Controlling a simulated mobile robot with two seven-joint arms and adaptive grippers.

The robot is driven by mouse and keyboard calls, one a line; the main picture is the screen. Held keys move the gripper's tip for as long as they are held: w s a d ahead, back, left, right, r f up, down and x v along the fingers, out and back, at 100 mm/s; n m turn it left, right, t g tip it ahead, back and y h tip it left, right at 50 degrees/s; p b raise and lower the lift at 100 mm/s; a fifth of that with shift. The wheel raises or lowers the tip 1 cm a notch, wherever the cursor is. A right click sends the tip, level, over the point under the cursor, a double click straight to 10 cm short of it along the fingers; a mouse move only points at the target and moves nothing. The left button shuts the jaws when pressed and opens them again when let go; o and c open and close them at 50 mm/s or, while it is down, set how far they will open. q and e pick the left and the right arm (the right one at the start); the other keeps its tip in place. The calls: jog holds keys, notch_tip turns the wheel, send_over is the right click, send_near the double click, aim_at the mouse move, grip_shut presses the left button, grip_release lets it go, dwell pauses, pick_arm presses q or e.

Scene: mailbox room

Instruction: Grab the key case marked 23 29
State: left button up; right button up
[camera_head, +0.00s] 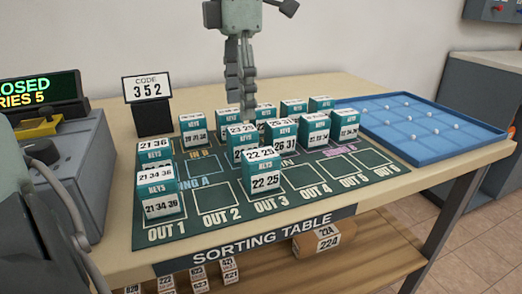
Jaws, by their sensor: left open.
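The key case marked 23 29 (242,130) is a teal and white box among several similar cases on the green sorting mat. The case marked 22 25 (263,180) stands in front of it and hides part of its lower front. My left gripper (244,105) points down at this case, fingers at or just behind its top edge. It is open, with no case seen lifted in it. I cannot tell whether the fingers touch the case or straddle it. My right gripper is not in view.
A CODE 352 sign (148,90) stands behind left. A blue tray (425,122) lies at the right. The OUT squares at front right are clear.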

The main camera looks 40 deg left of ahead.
aim_at(242, 129)
pick_arm(q)
notch_tip(242, 129, down, 8)
jog(key=shift+w+r, duration=0.1)
jog(key=shift+r, duration=0.1)
jog(key=c, duration=1.3)
jog(key=shift+r, duration=0.1)
